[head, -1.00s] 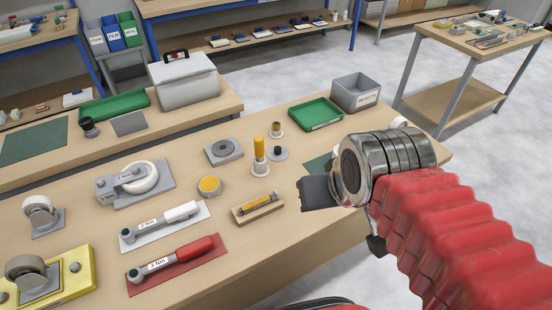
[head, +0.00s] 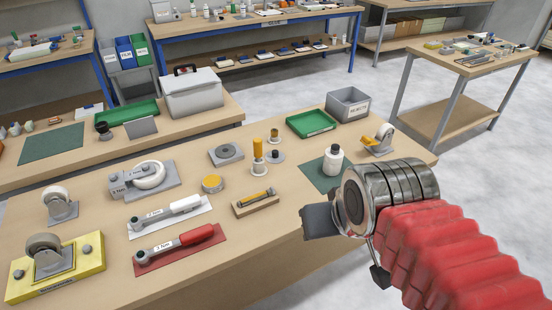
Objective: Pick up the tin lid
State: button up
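A low round tin with a yellow top (head: 213,183), which looks like the tin lid, lies on the near wooden bench, left of the middle of the head view. My gripper (head: 320,221) is to its right, over the front part of the bench, well apart from it. One dark grey finger shows side-on. The rest of the gripper is hidden behind my wrist, so I cannot tell its opening. I see nothing held.
A wooden block with a yellow gauge (head: 256,203) lies between the tin and my gripper. Torque wrenches (head: 181,243) lie in front of the tin. A white bottle (head: 333,161) on a green mat stands behind my gripper, with a caster (head: 380,141) farther right.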

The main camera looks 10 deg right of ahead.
aim_at(274, 156)
jog(key=u, duration=0.8)
jog(key=i, duration=0.45)
jog(key=u, duration=0.4)
